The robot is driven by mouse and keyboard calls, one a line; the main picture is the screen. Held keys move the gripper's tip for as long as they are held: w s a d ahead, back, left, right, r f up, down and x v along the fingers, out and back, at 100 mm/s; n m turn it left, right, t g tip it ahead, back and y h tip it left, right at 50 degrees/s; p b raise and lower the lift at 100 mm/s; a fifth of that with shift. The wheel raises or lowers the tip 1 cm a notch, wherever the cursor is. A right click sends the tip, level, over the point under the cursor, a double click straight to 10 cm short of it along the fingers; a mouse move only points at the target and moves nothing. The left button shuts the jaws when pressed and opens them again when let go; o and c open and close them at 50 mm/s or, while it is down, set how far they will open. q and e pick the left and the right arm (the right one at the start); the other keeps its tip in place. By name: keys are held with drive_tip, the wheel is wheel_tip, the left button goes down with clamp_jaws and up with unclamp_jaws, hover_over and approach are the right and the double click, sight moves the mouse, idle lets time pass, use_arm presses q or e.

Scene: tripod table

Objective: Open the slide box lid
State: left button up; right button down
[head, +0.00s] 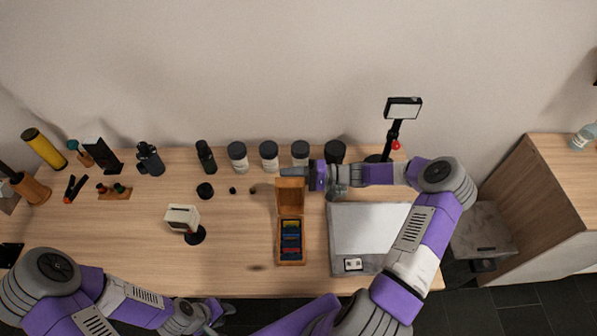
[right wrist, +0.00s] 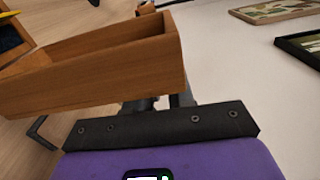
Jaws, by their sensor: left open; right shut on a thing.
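The slide box (head: 279,245) is a narrow wooden box on the middle of the table, with several coloured slides (head: 291,240) inside. Its wooden lid (head: 291,197) is swung up at the far end, and the slides are exposed. The lid's hollow inner side fills the upper left of the right wrist view (right wrist: 120,75). My right gripper (head: 284,172) is at the lid's far edge, shut on the lid; the fingertips are mostly hidden behind it in the wrist view. My left gripper (head: 222,312) is open and empty near the table's front edge, left of the box.
Several dark-lidded jars (head: 269,157) stand behind the box. A light panel (head: 368,228) lies to the right under my right arm, with a lamp stand (head: 394,138) behind it. A small cream device (head: 182,217) stands left of the box.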

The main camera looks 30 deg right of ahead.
drive_tip(key=shift+s+a+r, duration=0.2)
drive_tip(key=shift+s+r, duration=0.15)
drive_tip(key=shift+s, duration=0.15)
drive_tip(key=shift+w+f, duration=0.1)
drive_tip(key=shift+f, duration=0.05)
use_arm(q)
drive_tip(key=shift+r, duration=0.4)
use_arm(e)
drive_tip(key=c, duration=1.1)
unclamp_jaws()
drive_tip(key=shift+o, duration=0.2)
drive_tip(key=shift+d, duration=0.15)
drive_tip(key=v, duration=0.7)
drive_tip(key=shift+d, duration=0.2)
use_arm(q)
drive_tip(key=shift+r, duration=0.15)
